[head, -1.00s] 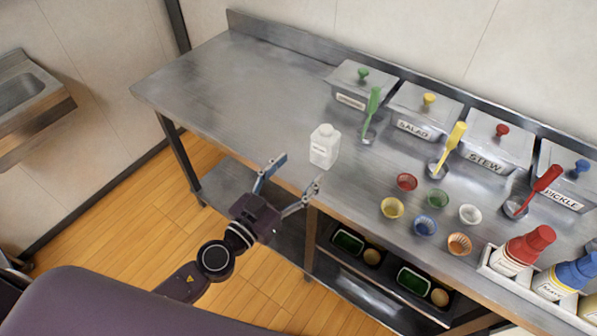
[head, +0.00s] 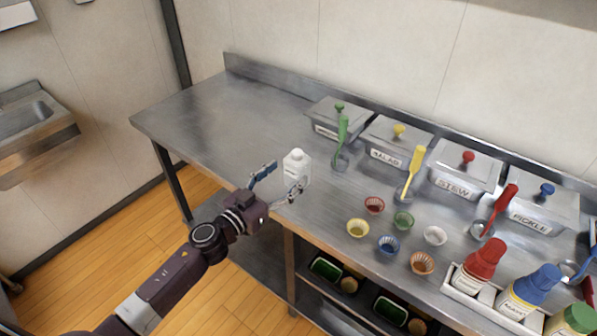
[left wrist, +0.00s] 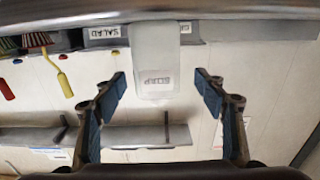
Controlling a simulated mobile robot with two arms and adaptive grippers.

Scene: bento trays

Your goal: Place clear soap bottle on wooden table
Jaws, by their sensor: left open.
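The soap bottle (head: 297,169) is a white, cloudy-clear jug standing upright on the steel worktop (head: 225,115), near its front edge. It also shows in the left wrist view (left wrist: 155,60), upside down, with a printed label. My left gripper (head: 281,179) is open in front of the bottle, its fingers pointing at it. In the left wrist view the bottle lies ahead, in line with the gap between the fingertips (left wrist: 158,80); I cannot tell whether they touch it. No wooden table shows clearly; the worktop has a wood-coloured front frame. My right gripper is out of view.
Lidded steel containers with labels line the back, such as the stew one (head: 467,175), with coloured ladles before them. Several small cups (head: 388,245) and a sauce bottle rack (head: 485,312) are to the right. The worktop's left part is clear. A sink (head: 35,120) is at far left.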

